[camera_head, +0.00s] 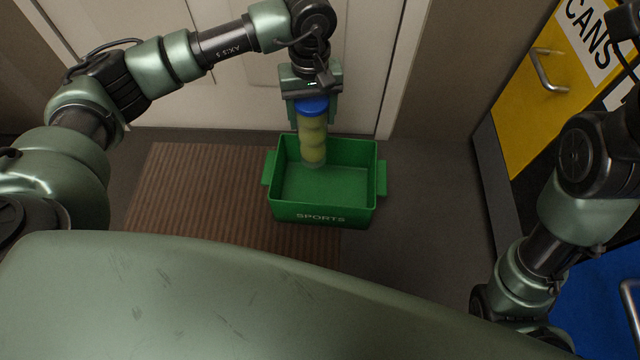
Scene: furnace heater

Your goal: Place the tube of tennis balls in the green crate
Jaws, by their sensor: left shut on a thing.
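The tube of tennis balls (312,140) is clear with yellow-green balls and a blue lid. It is upright, with its lower part inside the outline of the green crate (322,213), toward the crate's back left. I cannot tell whether its bottom touches the crate floor. My left gripper (312,104) is shut on the tube near its blue lid, above the crate's back rim. The crate is marked SPORTS, and the floor that shows in it is bare. My right arm shows at the right edge, but its gripper is not in view.
The crate stands partly on a brown striped mat (190,190), in front of a pale door (360,60). A yellow cabinet front (530,110) with a metal handle is on the right, with a blue front (600,290) below. Grey floor is clear right of the crate.

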